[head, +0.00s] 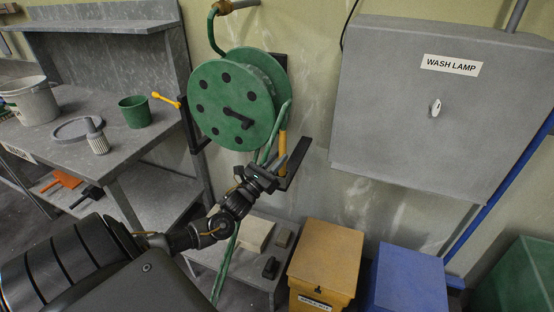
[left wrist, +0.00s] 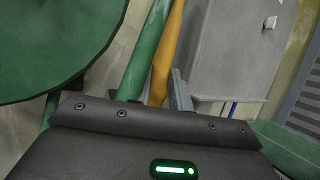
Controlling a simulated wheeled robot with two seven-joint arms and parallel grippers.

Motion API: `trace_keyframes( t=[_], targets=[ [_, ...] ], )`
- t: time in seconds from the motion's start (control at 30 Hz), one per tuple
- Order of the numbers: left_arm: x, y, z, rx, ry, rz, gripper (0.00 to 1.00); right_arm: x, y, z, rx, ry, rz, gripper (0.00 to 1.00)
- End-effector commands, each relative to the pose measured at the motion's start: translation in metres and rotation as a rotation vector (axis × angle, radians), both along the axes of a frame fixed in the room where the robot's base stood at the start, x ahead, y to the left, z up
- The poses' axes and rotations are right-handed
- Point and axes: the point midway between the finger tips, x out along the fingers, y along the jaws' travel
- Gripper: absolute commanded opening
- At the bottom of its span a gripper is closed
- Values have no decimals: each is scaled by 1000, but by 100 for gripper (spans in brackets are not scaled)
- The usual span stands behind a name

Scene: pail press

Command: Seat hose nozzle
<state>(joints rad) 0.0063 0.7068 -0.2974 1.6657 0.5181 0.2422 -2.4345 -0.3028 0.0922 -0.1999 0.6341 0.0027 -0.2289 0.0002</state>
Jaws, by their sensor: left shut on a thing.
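The green hose reel (head: 218,105) hangs on the wall in the head view, and its disc fills the upper left of the left wrist view (left wrist: 50,40). The orange-yellow nozzle (head: 283,143) is upright to the right of the reel, beside the green hose (head: 286,115). My left gripper (head: 272,172) is shut on the nozzle, which also shows in the left wrist view (left wrist: 166,60) alongside the hose (left wrist: 147,55). A black bracket (head: 297,163) is just right of the gripper. The nozzle's lower end is hidden, so I cannot tell its contact with the bracket. My right gripper is out of view.
A grey cabinet labelled WASH LAMP (head: 390,110) juts out at right. Orange (head: 326,262) and blue (head: 408,280) boxes stand below. A grey bench (head: 130,150) with a green cup (head: 135,112) is at left. Bare wall lies between reel and cabinet.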

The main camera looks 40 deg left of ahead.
Motion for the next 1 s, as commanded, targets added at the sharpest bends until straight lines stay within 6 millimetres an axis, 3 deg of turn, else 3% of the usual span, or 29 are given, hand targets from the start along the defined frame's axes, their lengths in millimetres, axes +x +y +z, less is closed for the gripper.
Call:
trace_keyframes(
  t=[1.0],
  targets=[
    [0, 0, -31, 0, -1, 0, 0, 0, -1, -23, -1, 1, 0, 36]
  ],
)
